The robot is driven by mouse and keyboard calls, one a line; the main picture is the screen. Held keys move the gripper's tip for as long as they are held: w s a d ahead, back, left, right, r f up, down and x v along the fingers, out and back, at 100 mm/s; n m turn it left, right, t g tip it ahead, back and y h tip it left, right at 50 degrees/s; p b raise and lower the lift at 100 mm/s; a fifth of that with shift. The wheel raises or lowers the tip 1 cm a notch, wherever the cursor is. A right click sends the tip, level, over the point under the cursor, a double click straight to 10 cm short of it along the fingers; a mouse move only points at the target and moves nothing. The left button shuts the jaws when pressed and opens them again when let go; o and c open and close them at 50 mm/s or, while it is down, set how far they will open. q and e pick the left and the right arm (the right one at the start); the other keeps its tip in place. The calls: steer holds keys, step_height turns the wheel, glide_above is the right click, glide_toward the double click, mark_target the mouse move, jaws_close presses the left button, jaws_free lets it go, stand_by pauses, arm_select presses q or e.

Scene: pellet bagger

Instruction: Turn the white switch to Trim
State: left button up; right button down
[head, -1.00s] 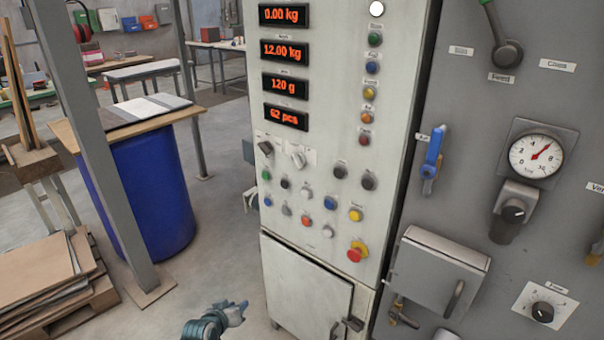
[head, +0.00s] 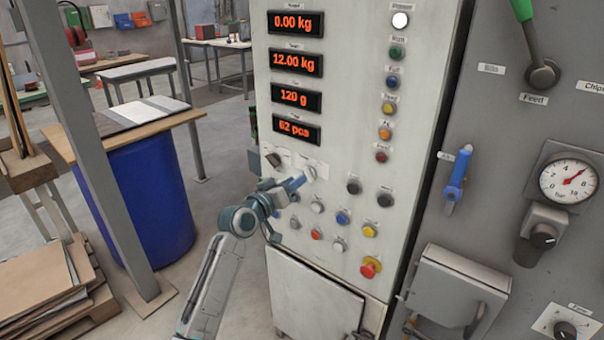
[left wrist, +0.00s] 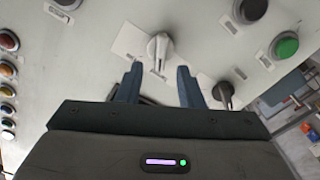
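The white switch (head: 309,173) is a rotary knob on a white plate, on the panel below the red displays. It also shows in the left wrist view (left wrist: 158,47), with its pointer tilted; the label print is too small to read. My left gripper (head: 290,184) is just in front of the panel, at the lower left of the white switch. In the left wrist view its fingers (left wrist: 158,77) are apart and empty, with the white switch just beyond the tips and roughly between them. My right gripper is not in view.
A dark switch (head: 273,159) sits left of the white one; it shows near the right finger in the wrist view (left wrist: 224,93). Push buttons and a red emergency stop (head: 370,267) lie below. A blue valve handle (head: 456,178) is on the grey panel at right.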

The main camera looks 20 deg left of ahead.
mark_target(308, 174)
arm_select(q)
steer(key=x, duration=0.4)
steer(key=shift+a+p, duration=0.1)
steer(key=shift+p, duration=0.2)
jaws_close()
arm_select(e)
step_height(308, 174, down, 8)
steer(key=w+b, duration=0.2)
steer(key=b, duration=0.8)
arm_select(q)
steer(key=shift+s+d+m+b, duration=0.15)
steer(key=shift+m+b, duration=0.75)
steer(key=shift+m, duration=2.15)
steer(key=shift+d+m+b, duration=0.15)
steer(key=shift+m+b, duration=0.75)
steer(key=shift+m, duration=2.15)
arm_select(e)
steer(key=w+a+r, duration=0.1)
steer(key=w+r, duration=0.6)
steer(key=w, duration=0.4)
steer(key=shift+w+a+r, duration=0.2)
steer(key=shift+a+r, duration=0.05)
steer(key=shift+a, duration=0.15)
